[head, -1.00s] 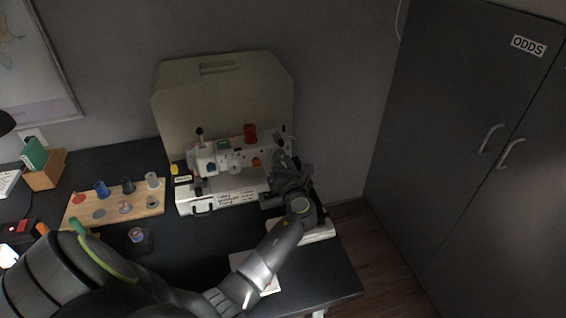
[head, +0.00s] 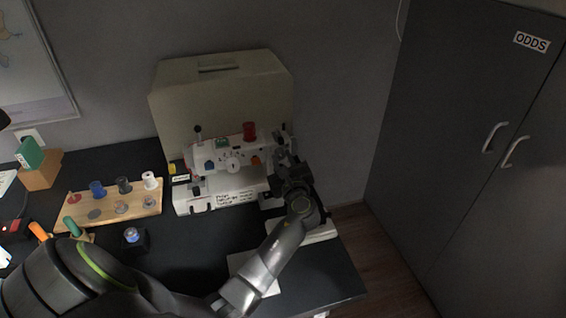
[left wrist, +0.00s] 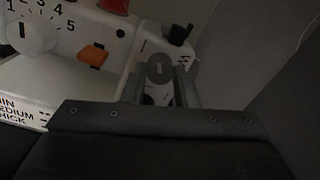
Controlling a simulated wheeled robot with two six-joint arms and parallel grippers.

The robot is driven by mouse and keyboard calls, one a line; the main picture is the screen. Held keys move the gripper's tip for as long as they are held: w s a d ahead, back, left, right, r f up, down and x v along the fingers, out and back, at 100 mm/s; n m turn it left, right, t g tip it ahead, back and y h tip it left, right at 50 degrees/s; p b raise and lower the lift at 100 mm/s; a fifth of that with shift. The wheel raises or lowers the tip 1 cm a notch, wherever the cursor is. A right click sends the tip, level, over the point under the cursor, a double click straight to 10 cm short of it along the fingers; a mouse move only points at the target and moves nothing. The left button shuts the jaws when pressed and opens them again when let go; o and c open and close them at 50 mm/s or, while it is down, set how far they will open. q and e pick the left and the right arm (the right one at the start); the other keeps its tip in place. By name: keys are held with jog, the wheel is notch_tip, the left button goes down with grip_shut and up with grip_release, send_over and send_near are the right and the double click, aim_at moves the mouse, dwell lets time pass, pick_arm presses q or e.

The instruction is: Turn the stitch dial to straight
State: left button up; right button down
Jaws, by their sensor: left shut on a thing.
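The white sewing machine (head: 233,181) stands on the dark desk in front of its beige cover. My left gripper (head: 283,160) is at the machine's right end. In the left wrist view its two fingers (left wrist: 160,88) are shut on a round grey dial (left wrist: 160,68), one on each side. The dial has a pale pointer mark that looks nearly upright. Any lettering around it is hidden or too dark to read. A white dial with numbers (left wrist: 36,33) and an orange square part (left wrist: 93,56) are to its left. My right gripper is out of view.
A wooden board (head: 110,207) with several spools lies left of the machine. A small dark block with a blue-topped piece (head: 132,236) is in front of it. The beige cover (head: 220,90) stands behind. A grey cabinet (head: 440,140) stands to the right.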

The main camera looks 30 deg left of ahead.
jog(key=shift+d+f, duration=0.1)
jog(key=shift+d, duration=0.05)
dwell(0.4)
pick_arm(q)
jog(key=o, duration=1)
